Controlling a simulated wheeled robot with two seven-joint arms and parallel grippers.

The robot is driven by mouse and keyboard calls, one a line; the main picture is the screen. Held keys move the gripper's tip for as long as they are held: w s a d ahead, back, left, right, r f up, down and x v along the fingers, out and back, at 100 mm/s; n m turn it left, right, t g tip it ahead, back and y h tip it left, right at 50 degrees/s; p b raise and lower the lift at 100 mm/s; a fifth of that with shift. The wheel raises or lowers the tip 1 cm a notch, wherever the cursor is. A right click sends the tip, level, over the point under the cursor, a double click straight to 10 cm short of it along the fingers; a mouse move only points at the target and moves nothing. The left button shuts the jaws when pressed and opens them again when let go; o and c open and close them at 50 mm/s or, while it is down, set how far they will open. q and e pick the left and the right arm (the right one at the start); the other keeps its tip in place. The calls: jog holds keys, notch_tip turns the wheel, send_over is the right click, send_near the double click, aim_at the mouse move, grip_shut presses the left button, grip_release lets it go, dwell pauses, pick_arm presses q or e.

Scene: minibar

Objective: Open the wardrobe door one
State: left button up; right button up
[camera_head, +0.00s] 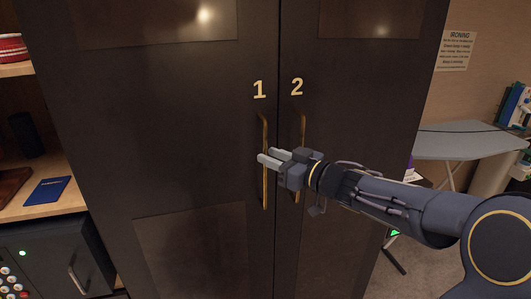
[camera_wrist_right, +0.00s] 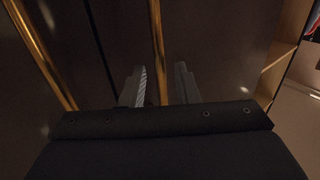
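Wardrobe door one (camera_head: 175,120) is dark brown and shut, marked with a gold "1" (camera_head: 259,90). Its long upright brass handle (camera_head: 265,190) is near the door's right edge. My right gripper (camera_head: 268,157) is at the handle's mid-height, coming from the right. In the right wrist view the same handle (camera_wrist_right: 157,45) runs between the two spread fingers (camera_wrist_right: 160,88), with a gap visible on both sides. The right gripper is open and holds nothing. The fingers and forearm hide part of the handles. My left gripper is not in view.
Door two (camera_head: 350,100) is shut, with its own brass handle (camera_head: 303,130) close by; it also shows in the right wrist view (camera_wrist_right: 40,55). Open shelves with a blue book (camera_head: 48,190) and a dark safe (camera_head: 60,262) are at left. An ironing board (camera_head: 465,142) is at right.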

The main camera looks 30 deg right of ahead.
jog(key=shift+x, duration=1.4)
grip_shut()
